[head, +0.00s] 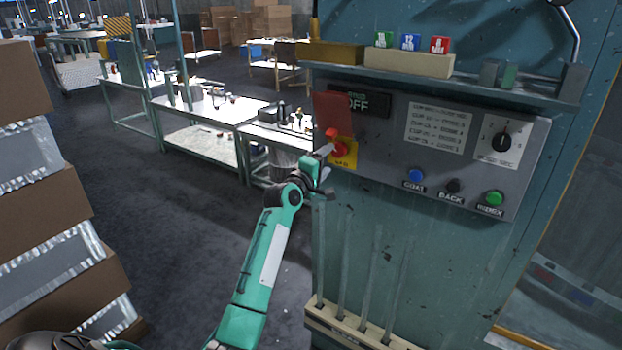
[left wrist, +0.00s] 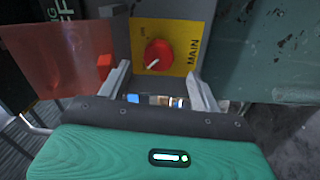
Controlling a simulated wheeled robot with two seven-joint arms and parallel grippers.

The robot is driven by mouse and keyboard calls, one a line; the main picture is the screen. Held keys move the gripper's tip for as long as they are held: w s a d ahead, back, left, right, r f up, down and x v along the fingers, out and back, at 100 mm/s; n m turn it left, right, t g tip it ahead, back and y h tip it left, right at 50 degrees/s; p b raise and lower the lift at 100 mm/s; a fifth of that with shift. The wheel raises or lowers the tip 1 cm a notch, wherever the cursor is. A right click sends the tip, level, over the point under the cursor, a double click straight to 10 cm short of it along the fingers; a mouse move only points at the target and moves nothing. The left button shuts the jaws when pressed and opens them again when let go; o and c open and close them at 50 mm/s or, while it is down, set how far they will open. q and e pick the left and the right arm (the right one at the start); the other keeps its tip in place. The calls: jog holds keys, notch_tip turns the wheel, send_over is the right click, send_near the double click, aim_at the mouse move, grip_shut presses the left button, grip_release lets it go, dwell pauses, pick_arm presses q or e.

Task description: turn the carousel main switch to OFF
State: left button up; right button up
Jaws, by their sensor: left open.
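The main switch is a round red knob (left wrist: 158,55) on a yellow plate (left wrist: 180,30) marked MAIN in the left wrist view. In the head view the knob (head: 340,148) sits at the left end of the grey control panel (head: 385,165). My left gripper (left wrist: 160,90) is open, its two fingers pointing at the plate on either side of the knob's lower area. The fingers look short of the knob; whether they touch the plate I cannot tell. In the head view my left gripper (head: 326,160) partly covers the plate. My right gripper is not in view.
A red translucent flap (left wrist: 60,62) hangs beside the switch. The panel also carries blue (head: 416,175), black (head: 453,186) and green (head: 494,198) buttons and a rotary selector (head: 502,141). Stacked boxes (head: 50,215) stand at the left, with open floor between.

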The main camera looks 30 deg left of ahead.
pick_arm(q)
jog(key=s+b, duration=0.2)
jog(key=s, duration=0.5)
jog(key=shift+s+f, duration=0.25)
jog(key=shift+s, duration=0.1)
